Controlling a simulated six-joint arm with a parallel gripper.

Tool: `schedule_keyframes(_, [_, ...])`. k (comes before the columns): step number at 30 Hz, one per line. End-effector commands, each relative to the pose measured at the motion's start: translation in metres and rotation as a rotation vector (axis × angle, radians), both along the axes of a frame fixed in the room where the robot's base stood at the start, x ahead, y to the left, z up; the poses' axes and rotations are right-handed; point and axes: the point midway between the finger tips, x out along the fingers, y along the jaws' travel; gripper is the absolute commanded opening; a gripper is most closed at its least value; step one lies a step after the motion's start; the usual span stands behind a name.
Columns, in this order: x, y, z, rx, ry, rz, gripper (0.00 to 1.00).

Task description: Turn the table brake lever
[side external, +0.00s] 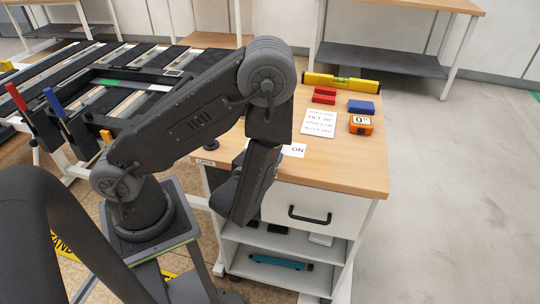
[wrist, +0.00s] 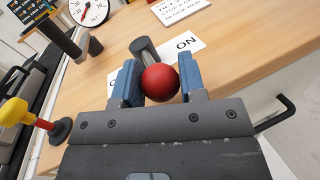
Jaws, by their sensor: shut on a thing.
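The brake lever shows in the wrist view as a red ball knob (wrist: 160,84) with a grey cylindrical part (wrist: 144,50) just beyond it. My gripper (wrist: 157,66) has its two blue fingers on either side of the knob and is shut on it. A white "ON" label (wrist: 186,44) lies on the wooden top, right of the grey part. Another label is mostly hidden behind the left finger. In the side view, the "ON" label (side external: 295,150) shows beside my arm, which hides the lever and my fingers.
The wooden cabinet top (side external: 352,165) carries a white instruction card (side external: 319,123), an orange angle gauge (side external: 361,125), blue and red blocks and a yellow spirit level (side external: 341,83). A black drawer handle (side external: 310,217) sticks out in front. A slatted table with red and blue levers stands left.

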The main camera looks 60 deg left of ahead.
Motion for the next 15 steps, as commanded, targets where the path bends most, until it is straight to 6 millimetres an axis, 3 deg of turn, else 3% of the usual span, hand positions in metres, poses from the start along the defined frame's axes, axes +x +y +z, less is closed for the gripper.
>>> schedule_keyframes(5, [0.0000, 0.0005, 0.0003, 0.002, -0.001, 0.004, 0.00])
schedule_keyframes(6, [0.0001, 0.0005, 0.0003, 0.002, -0.001, 0.004, 0.42])
schedule_keyframes(12, [0.0001, 0.0003, 0.0002, 0.001, -0.001, 0.003, 0.61])
schedule_keyframes(15, [0.0001, 0.0002, 0.0001, 0.000, -0.001, 0.003, 0.62])
